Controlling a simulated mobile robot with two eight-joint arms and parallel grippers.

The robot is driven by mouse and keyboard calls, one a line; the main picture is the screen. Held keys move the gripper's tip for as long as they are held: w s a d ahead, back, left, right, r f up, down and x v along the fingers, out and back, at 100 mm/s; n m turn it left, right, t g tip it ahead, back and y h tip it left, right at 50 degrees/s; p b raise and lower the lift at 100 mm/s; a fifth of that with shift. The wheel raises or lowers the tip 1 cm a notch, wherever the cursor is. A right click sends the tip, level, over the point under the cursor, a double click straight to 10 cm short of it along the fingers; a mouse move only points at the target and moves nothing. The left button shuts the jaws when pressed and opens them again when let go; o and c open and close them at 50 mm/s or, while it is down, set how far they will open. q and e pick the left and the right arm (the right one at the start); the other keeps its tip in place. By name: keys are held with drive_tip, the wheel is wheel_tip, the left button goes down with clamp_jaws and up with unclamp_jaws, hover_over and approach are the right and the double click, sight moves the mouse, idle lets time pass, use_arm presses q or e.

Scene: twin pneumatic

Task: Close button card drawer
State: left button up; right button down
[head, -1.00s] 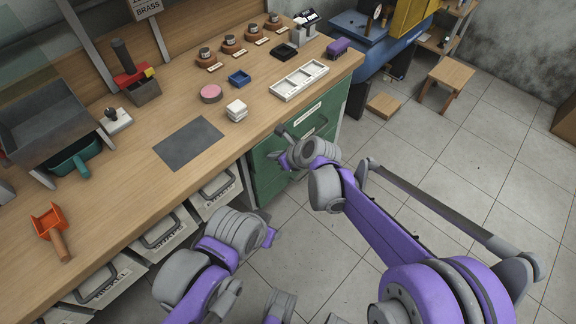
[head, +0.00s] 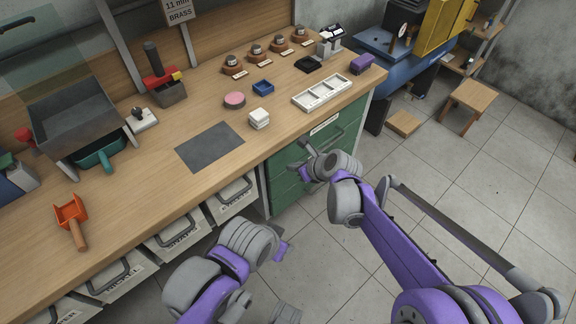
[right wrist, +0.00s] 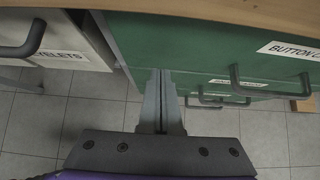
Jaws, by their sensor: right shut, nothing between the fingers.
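The button card drawer (head: 346,134) is the top green drawer under the bench's right end. Its label "BUTTON C..." and dark bar handle (right wrist: 270,86) show in the right wrist view. Its front looks close to the bench edge; I cannot tell whether a small gap remains. My right gripper (head: 306,158) is at the left part of the green front, left of the handle. In the right wrist view its fingers (right wrist: 160,84) are shut together and empty, pointing at the green face; contact is unclear. My left gripper (head: 281,250) is low beside the bench, its fingers hidden.
More green drawers lie below, one handle (right wrist: 222,101) visible. Labelled pale bins (head: 230,199) stand left of them under the bench. A white divided tray (head: 322,92) sits on the bench top above.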

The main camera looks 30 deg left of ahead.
use_arm(q)
drive_tip(key=shift+s+d+r+p, duration=0.25)
drive_tip(key=shift+s+r+p, duration=0.25)
drive_tip(key=shift+r+p, duration=0.2)
use_arm(e)
drive_tip(key=f+v, duration=0.1)
drive_tip(key=v, duration=1)
drive_tip(key=shift+s+d+r, duration=0.25)
drive_tip(key=shift+s+d, duration=0.05)
drive_tip(key=shift+d, duration=0.3)
